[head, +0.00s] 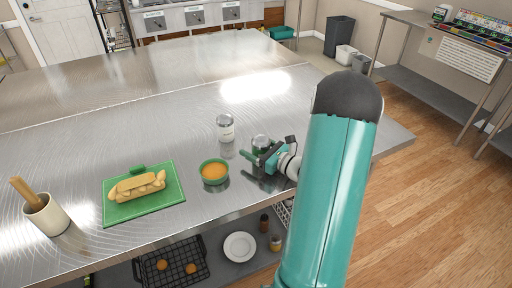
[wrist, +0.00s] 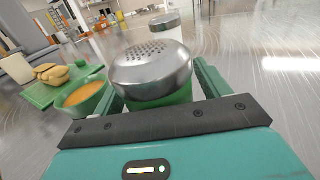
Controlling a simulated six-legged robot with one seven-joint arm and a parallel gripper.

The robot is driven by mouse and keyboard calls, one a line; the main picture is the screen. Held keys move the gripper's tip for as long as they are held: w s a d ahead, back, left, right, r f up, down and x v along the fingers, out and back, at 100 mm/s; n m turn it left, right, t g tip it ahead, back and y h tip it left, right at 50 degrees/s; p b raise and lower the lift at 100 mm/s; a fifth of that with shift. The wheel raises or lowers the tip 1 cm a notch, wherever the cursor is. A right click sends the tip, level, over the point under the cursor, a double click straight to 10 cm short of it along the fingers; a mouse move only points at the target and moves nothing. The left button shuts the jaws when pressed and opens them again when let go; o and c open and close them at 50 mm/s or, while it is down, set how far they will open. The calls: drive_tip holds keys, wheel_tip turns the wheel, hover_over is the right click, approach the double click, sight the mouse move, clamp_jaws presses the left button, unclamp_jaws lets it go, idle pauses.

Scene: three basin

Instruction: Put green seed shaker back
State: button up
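The green seed shaker (head: 260,142) stands upright on the steel counter, a clear jar with a metal lid. In the wrist view, the perforated metal lid (wrist: 152,68) fills the middle, with green contents below it. My gripper (head: 262,152) is low over the counter with its fingers on either side of the shaker. The fingers look wide apart, and I see no clear grip on the jar. The lid hides part of the left finger.
A green bowl of orange food (head: 214,172) is close to the left of my gripper. A green board (head: 118,211) with a filled bun (head: 137,186) and a pestle in a mortar (head: 46,215) are farther left. The counter's back part is clear. A lower shelf holds a black basket (head: 172,268) and a plate (head: 240,247).

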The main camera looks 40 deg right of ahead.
drive_tip(key=shift+r, duration=0.15)
drive_tip(key=shift+s+d, duration=0.1)
drive_tip(key=shift+s, duration=0.2)
drive_tip(key=s, duration=0.3)
drive_tip(key=s+d, duration=0.1)
drive_tip(key=s, duration=0.3)
drive_tip(key=s+d, duration=0.1)
drive_tip(key=s, duration=0.3)
drive_tip(key=shift+s, duration=0.1)
